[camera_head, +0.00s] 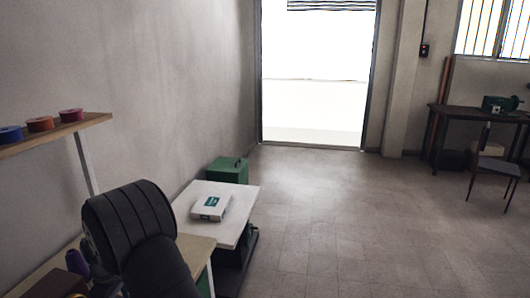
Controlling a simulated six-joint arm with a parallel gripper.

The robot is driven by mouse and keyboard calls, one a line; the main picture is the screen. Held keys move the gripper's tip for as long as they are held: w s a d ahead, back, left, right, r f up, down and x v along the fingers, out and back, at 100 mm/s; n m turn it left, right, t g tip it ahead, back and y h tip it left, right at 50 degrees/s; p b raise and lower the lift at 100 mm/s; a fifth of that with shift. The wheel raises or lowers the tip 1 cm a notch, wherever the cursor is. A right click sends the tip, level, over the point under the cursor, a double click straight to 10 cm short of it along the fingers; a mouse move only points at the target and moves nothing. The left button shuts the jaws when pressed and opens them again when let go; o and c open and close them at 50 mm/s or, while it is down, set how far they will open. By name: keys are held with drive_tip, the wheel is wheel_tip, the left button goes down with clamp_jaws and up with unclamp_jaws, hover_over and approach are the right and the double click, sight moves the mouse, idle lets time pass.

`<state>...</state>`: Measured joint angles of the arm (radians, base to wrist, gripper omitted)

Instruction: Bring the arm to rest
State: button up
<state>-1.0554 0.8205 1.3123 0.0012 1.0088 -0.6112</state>
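A large black ribbed, rounded form rises at the lower left and looks like a link of my own arm. My gripper does not show in this view, so its state and anything in it cannot be seen. The black form hides part of the wooden table (200,250) behind it.
A white table (233,230) holds a white box with a green label (212,207). A green case (228,170) stands behind it. A wall shelf (60,134) carries several colored spools. A chair (495,168) and dark desk (470,112) stand far right. The middle floor is clear.

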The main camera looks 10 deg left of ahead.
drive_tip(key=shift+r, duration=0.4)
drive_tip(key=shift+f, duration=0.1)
